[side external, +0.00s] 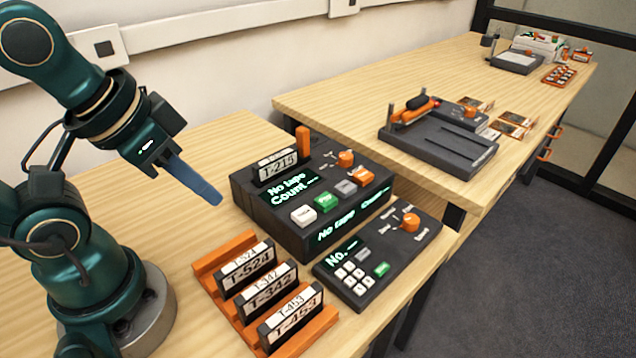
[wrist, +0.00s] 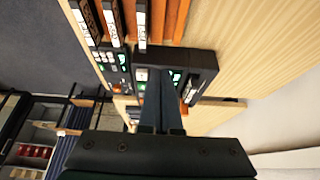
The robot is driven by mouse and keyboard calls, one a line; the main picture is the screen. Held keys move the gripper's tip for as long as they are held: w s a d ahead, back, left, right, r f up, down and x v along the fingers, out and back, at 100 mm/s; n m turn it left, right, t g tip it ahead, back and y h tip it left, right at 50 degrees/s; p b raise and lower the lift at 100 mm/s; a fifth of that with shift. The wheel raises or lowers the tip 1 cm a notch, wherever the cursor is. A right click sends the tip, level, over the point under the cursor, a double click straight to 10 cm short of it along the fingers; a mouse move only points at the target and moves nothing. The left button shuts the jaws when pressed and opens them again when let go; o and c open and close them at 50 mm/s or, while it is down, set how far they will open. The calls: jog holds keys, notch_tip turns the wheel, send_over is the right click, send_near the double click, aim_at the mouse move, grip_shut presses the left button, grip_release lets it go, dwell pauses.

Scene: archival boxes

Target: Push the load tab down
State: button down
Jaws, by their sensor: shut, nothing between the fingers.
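The dark tape deck (side external: 262,217) stands on the near table, with "No tape" lit in green on its display. A tape labelled T-215 (side external: 277,168) stands upright at the deck's back left. An orange upright tab (side external: 303,139), which looks like the load tab, sticks up behind that tape. My gripper (side external: 217,199) is shut and empty, its blue fingers in the air just left of the deck, apart from the tab. In the wrist view the fingers (wrist: 161,84) cover part of the deck (wrist: 204,63); I cannot make out the tab there.
An orange rack (side external: 316,333) with tapes T-524, T-342 and T-453 stands in front of the deck. A smaller keypad unit (side external: 390,250) sits to its right. A dark orange-handled device (side external: 440,145) and several small items occupy the far table. Table left of the deck is clear.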

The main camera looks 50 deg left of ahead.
jog(key=w+a+r, duration=0.1)
jog(key=w+r, duration=0.4)
jog(key=r, duration=0.3)
jog(key=w+a+r, duration=0.1)
jog(key=w+r, duration=0.3)
jog(key=r, duration=0.3)
jog(key=w+a+f+g, duration=0.2)
jog(key=w+a, duration=0.4)
jog(key=w, duration=0.4)
jog(key=shift+w+a+f, duration=0.3)
jog(key=shift+w+f, duration=0.05)
jog(key=shift+f, duration=0.1)
jog(key=shift+w+f, duration=0.1)
jog(key=shift+f, duration=0.05)
send_over(304, 129)
jog(key=f, duration=0.7)
jog(key=s+f, duration=0.1)
jog(key=f, duration=0.3)
jog(key=shift+f, duration=0.25)
jog(key=shift+x, duration=0.9)
jog(key=shift+s+f, duration=0.15)
